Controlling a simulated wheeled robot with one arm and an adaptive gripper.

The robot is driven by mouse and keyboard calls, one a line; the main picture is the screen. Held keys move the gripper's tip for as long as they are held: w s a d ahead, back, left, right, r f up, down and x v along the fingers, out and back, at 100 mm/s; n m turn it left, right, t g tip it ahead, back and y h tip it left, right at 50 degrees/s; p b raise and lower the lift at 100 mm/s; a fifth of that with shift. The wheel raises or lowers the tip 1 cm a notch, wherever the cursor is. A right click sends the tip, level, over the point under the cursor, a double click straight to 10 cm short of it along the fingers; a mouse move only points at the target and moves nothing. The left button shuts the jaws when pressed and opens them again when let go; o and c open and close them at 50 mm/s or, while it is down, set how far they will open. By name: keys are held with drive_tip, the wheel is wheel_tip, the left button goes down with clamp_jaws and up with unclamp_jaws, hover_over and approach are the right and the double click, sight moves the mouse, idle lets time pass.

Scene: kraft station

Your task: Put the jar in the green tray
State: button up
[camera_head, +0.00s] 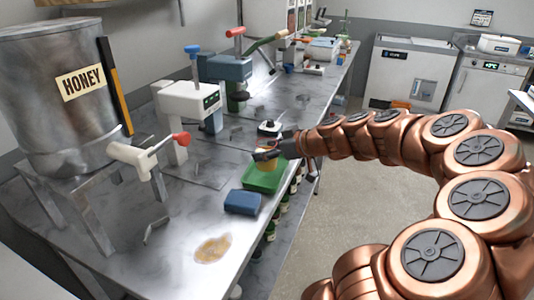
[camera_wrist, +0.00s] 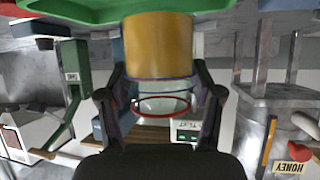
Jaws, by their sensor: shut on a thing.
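The jar (camera_head: 266,164) has amber contents and shows between the fingers of my gripper (camera_head: 270,152) in the head view. My gripper is shut on it. In the wrist view, which is upside down, the jar (camera_wrist: 158,45) stands between both fingers (camera_wrist: 160,84), with its clear glass part and a red ring toward the palm. The green tray (camera_head: 262,182) is directly below the jar at the bench's right edge. It also shows along the top of the wrist view (camera_wrist: 85,12). I cannot tell whether the jar touches the tray.
A blue box (camera_head: 242,202) sits just in front of the tray. A honey tank (camera_head: 55,110) on a stand and a white machine (camera_head: 187,103) are to the left. A small white scale (camera_head: 270,128) is behind. An amber spill (camera_head: 213,249) lies on the front bench.

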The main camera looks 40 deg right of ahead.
drive_tip(key=shift+w+d+f, duration=0.1)
drive_tip(key=shift+w+d, duration=0.7)
drive_tip(key=shift+w, duration=0.2)
drive_tip(key=shift+d+f+p, duration=0.1)
drive_tip(key=shift+f+p, duration=0.2)
drive_tip(key=shift+p, duration=0.05)
drive_tip(key=shift+f, duration=0.75)
drive_tip(key=shift+f+p, duration=0.35)
drive_tip(key=shift+f, duration=0.35)
drive_tip(key=shift+f+b, duration=0.2)
drive_tip(key=shift+b, duration=0.1)
drive_tip(key=o, duration=1.5)
drive_tip(key=shift+r, duration=0.15)
